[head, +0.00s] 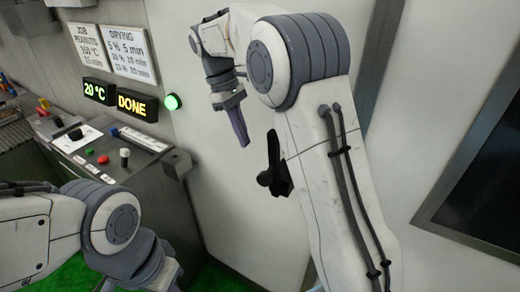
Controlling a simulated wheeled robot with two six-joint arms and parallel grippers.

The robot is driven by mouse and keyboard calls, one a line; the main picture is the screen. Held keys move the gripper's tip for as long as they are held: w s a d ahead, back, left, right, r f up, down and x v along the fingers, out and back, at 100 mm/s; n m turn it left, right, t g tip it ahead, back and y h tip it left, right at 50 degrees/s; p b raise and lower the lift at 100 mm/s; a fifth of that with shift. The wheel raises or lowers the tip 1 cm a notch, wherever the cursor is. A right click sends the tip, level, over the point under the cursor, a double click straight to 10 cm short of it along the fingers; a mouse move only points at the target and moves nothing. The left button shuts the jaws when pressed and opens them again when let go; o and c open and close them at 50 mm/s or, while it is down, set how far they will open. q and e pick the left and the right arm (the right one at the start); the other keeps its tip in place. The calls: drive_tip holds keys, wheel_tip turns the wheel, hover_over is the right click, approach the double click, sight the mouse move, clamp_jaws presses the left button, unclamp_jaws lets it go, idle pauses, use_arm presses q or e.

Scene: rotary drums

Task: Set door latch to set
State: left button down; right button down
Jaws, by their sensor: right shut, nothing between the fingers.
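A black latch-like handle (272,170) sits on the pale panel in the middle of the head view, partly hidden by my right arm. It stands roughly upright, with a knob low on its left side. I cannot read any marking for its setting. My right gripper (240,128) is shut and empty, its purple-grey fingers pointing down. In the picture it is up and to the left of the handle, apart from it. My left arm comes in at the lower left; its fingers are cut off by the bottom edge.
A control panel (104,182) with buttons and a white-topped knob (124,157) stands at left. Displays read 20 °C (98,91) and DONE (137,105), beside a lit green lamp (173,102). Signs (127,53) hang above. A dark framed pane (490,190) is at right.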

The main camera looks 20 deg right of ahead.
sight(275, 174)
use_arm(q)
drive_tip(key=shift+r+p, duration=0.85)
drive_tip(key=shift+r, duration=0.05)
use_arm(e)
drive_tip(key=shift+s+d+f, duration=0.4)
drive_tip(key=shift+s+d, duration=0.1)
drive_tip(key=shift+s, duration=0.2)
drive_tip(key=shift+s+d+f, duration=0.4)
drive_tip(key=shift+s+d, duration=0.15)
drive_tip(key=shift+s, duration=0.1)
drive_tip(key=shift+s+d+f, duration=0.4)
drive_tip(key=shift+s+d, duration=0.1)
drive_tip(key=shift+s, duration=0.2)
